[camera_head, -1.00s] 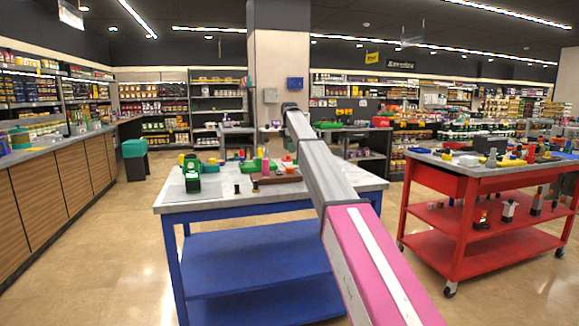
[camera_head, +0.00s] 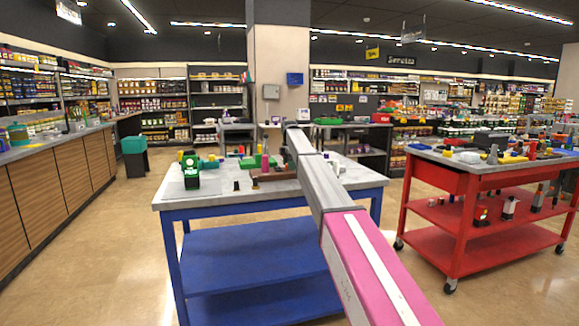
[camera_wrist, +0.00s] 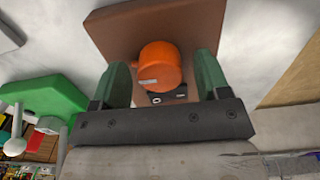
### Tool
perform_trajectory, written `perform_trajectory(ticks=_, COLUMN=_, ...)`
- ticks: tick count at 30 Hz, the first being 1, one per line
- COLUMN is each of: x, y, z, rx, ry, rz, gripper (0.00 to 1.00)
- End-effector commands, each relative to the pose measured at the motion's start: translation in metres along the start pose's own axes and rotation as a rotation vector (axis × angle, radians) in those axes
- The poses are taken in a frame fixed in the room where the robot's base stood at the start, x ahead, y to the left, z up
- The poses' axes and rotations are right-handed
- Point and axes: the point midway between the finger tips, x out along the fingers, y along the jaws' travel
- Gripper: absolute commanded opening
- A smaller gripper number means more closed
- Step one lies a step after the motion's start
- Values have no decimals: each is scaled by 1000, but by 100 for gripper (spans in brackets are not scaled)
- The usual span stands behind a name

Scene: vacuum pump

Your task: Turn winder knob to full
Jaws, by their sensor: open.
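In the wrist view, an orange round knob (camera_wrist: 159,66) stands on a brown plate (camera_wrist: 203,32). A small dark label (camera_wrist: 168,97) with light marks shows beside its base. My gripper (camera_wrist: 160,70) is open, with one green finger on each side of the knob. A gap shows between each finger and the knob. In the head view, my arm reaches over the blue table (camera_head: 240,201) and hides the knob and the gripper.
A green object (camera_wrist: 45,98) lies left of the brown plate in the wrist view. Small bottles and a green-and-black item (camera_head: 190,172) stand on the blue table. A red cart (camera_head: 440,185) stands to the right, with open floor between.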

Motion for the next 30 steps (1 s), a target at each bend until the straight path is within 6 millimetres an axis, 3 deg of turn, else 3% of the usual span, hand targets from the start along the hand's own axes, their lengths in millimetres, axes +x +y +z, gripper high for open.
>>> perform_trajectory(ticks=8, x=3, y=0, z=0, rx=0, ry=0, rz=1, gripper=69)
perform_trajectory(ticks=9, x=3, y=0, z=0, rx=0, ry=0, rz=1, gripper=63)
perform_trajectory(ticks=13, x=3, y=0, z=0, rx=0, ry=0, rz=1, gripper=20)
perform_trajectory(ticks=23, x=3, y=0, z=0, rx=25, ry=0, rz=0, gripper=20)
perform_trajectory(ticks=30, x=3, y=0, z=0, rx=139, ry=0, rz=0, gripper=20)
